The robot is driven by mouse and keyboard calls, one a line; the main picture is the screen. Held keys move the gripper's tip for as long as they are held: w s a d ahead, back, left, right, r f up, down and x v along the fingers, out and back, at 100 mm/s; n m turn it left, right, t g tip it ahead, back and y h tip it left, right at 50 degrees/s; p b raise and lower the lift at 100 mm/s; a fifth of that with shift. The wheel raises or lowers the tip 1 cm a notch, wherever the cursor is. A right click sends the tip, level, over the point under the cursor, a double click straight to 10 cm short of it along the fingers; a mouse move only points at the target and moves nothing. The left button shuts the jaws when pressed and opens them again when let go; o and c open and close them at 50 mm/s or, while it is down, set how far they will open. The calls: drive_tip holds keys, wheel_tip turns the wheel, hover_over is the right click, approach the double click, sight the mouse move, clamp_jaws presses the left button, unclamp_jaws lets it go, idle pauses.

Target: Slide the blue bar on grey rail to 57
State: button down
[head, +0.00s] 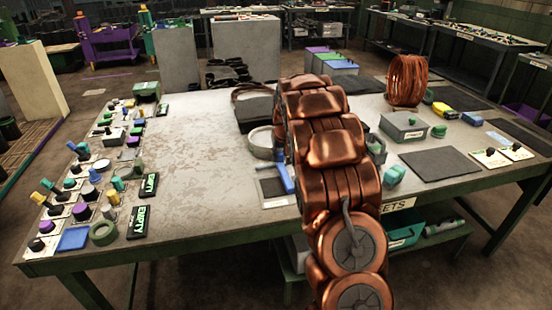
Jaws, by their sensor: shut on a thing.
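A blue bar-like piece (286,179) shows at the left edge of my copper-coloured arm, over a pale plate with a dark square (272,188) near the table's front edge. My arm hides the right side of this area, so I cannot tell whether this piece is the bar on the grey rail. No grey rail, scale or number 57 can be read. My gripper is hidden behind my arm, so its fingers and anything between them do not show.
The large worn table (180,165) has clear room left of my arm. A round pale ring (262,142) stands by my arm. To the right are a grey box (403,127), a dark mat (440,164) and a copper coil (407,80).

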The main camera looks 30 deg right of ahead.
drive_tip(key=shift+d, duration=0.2)
drive_tip(key=c, duration=0.9)
unclamp_jaws()
drive_tip(key=shift+d, duration=0.1)
drive_tip(key=shift+v, duration=0.85)
drive_tip(key=v, duration=1)
drive_tip(key=shift+r, duration=0.15)
